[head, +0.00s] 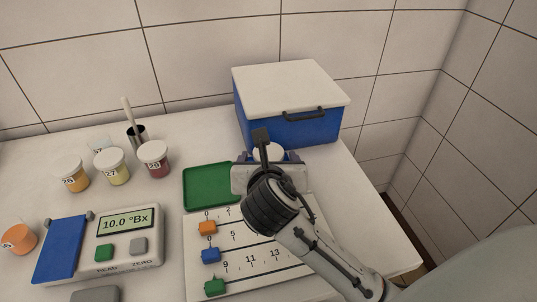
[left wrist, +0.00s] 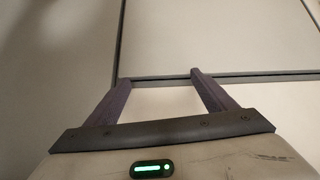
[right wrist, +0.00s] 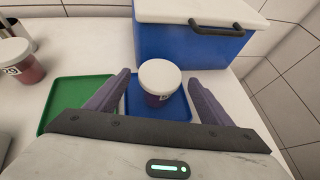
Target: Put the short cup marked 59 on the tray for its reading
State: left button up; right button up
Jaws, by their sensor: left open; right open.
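A short cup (right wrist: 160,84) with a white lid and dark red contents stands upright on a blue tray (right wrist: 133,110) in the right wrist view. Its label is only partly visible, so I cannot read the number. My right gripper (right wrist: 159,79) is open, with one finger on each side of this cup. In the head view the cup's lid (head: 268,151) shows behind the right gripper (head: 268,158), which hides most of the blue tray. My left gripper (left wrist: 160,78) is open and empty, facing a pale tiled wall. No cup clearly marked 59 is readable.
A green tray (head: 207,187) lies left of the right gripper. A blue box (head: 300,127) with a white lid stands behind. Several lidded cups (head: 114,167), a meter reading 10.0 °Bx (head: 126,221) and a board with coloured sliders (head: 255,262) occupy the table.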

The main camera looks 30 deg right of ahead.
jog(key=v, duration=0.8)
jog(key=shift+s, duration=0.1)
